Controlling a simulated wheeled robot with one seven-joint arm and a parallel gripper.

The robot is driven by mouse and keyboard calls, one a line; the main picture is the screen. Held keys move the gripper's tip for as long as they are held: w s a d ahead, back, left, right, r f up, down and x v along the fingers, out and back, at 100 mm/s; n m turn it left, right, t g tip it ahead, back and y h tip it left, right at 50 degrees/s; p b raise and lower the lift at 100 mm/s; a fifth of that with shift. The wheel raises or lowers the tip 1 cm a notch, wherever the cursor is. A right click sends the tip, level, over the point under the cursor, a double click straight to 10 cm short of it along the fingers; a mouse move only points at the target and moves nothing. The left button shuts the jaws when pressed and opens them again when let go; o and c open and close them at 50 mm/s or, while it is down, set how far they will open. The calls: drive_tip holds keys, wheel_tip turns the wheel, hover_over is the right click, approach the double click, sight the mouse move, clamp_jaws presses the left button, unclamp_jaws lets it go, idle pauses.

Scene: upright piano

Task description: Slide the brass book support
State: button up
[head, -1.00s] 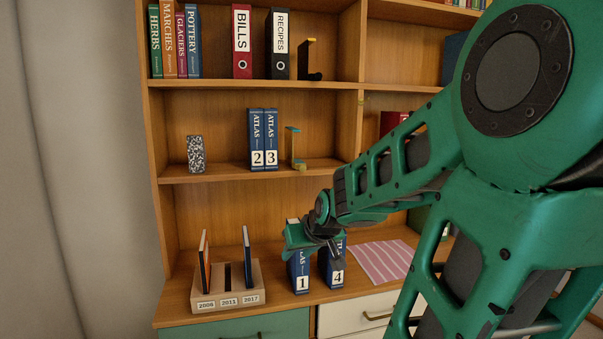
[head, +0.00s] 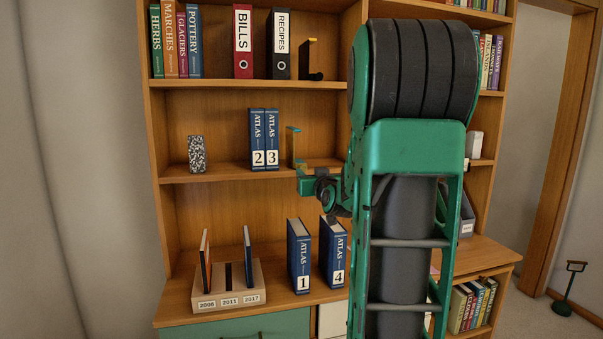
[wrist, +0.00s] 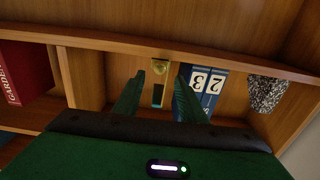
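The brass book support (head: 292,147) stands on the middle shelf, just right of the upright blue atlas volumes 2 and 3 (head: 264,140), with a small gap. My gripper (head: 302,184) is at the front edge of that shelf, just below and right of the support. In the wrist view the two green fingers (wrist: 159,97) are spread apart, with the brass support (wrist: 158,72) showing in the space between them. I cannot tell whether the fingers reach around it. The atlas books (wrist: 205,88) show close beside one finger. The arm hides the shelf to the right.
A speckled block (head: 196,153) stands at the left of the same shelf, with free room between it and the atlases. Below, atlas volumes 1 (head: 299,258) and 4 (head: 333,252) and a wooden slotted holder (head: 248,283) stand on the counter. A black bookend (head: 307,62) stands above.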

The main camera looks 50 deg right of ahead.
sight(304, 168)
drive_tip(key=shift+x, duration=3.05)
clamp_jaws()
